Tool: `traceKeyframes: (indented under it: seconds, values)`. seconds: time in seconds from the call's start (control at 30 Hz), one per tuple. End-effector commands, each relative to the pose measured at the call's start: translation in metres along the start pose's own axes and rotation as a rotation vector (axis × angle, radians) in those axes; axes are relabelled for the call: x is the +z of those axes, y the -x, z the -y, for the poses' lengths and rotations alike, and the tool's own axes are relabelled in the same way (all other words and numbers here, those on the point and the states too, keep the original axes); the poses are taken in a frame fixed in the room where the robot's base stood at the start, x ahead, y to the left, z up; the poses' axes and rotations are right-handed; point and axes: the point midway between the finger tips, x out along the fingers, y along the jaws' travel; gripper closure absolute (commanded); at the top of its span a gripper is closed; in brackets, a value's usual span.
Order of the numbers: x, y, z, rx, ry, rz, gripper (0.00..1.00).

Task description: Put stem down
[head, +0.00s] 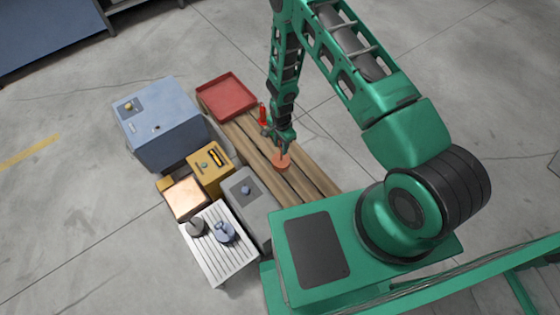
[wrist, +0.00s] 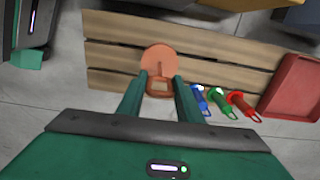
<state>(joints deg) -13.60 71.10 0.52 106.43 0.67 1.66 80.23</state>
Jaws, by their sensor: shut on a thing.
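My gripper (head: 284,143) is shut on an orange stem over the wooden planks (head: 325,183). In the wrist view, the looped end of the orange stem (wrist: 158,94) lies between the fingertips of my gripper (wrist: 159,81). A round orange disc (wrist: 160,58) shows just beyond it, over the planks (wrist: 115,56). The disc also shows below my gripper in the head view (head: 282,164). I cannot tell whether the disc touches the planks or is one piece with the stem.
Blue (wrist: 198,98), green (wrist: 216,100) and red (wrist: 241,103) looped pieces stand in a row right of my gripper. A red tray (head: 227,97) is at the planks' far end. A blue-grey box (head: 172,135), yellow box (head: 207,180) and slatted white surface (head: 213,255) stand left.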

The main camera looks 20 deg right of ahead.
Motion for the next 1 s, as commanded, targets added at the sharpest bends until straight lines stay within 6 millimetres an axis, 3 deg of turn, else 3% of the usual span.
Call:
traceKeyframes:
  seconds: [0.27, 0.7, 1.0]
  values:
    - [0.0, -0.018, -0.026, 0.004, -0.018, 0.001, 1.0]
    - [-0.006, -0.064, -0.103, 0.004, -0.017, 0.001, 1.0]
    - [-0.008, -0.077, -0.117, 0.001, -0.016, 0.0, 1.0]
